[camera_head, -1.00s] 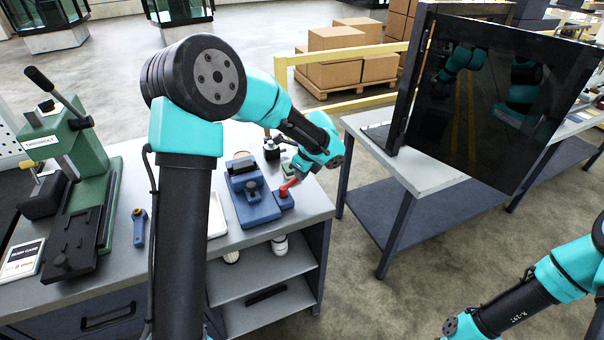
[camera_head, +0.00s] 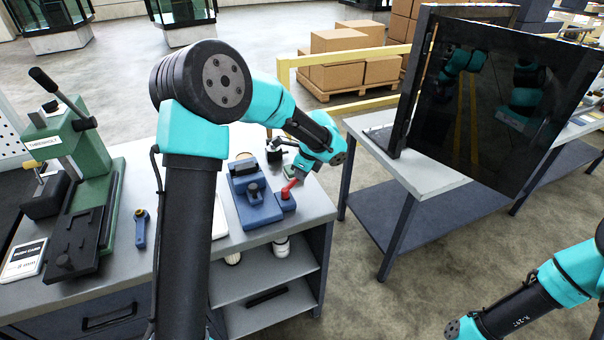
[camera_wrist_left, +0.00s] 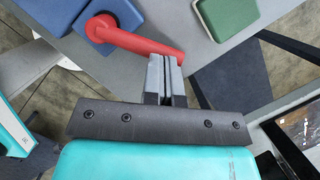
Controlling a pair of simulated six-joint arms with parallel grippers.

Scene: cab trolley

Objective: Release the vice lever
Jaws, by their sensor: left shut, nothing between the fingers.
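The blue vice (camera_head: 258,207) stands on the grey bench near its right end, with its red lever (camera_head: 289,187) on its right side. In the left wrist view, the red lever (camera_wrist_left: 135,40) reaches from the blue vice body (camera_wrist_left: 118,12) toward my fingertips. My left gripper (camera_wrist_left: 165,62) is shut and empty, its fingertips right at the lever's free end. I cannot tell whether they touch it. In the head view my left wrist hangs just beyond the lever, and the fingers are hard to make out. My right arm shows at the lower right; its gripper is out of view.
A green pad (camera_wrist_left: 226,14) lies near the lever. A green press (camera_head: 85,165) and a blue-handled tool (camera_head: 141,228) are on the left of the bench. A large dark screen (camera_head: 500,105) stands on another table to the right, across a floor gap.

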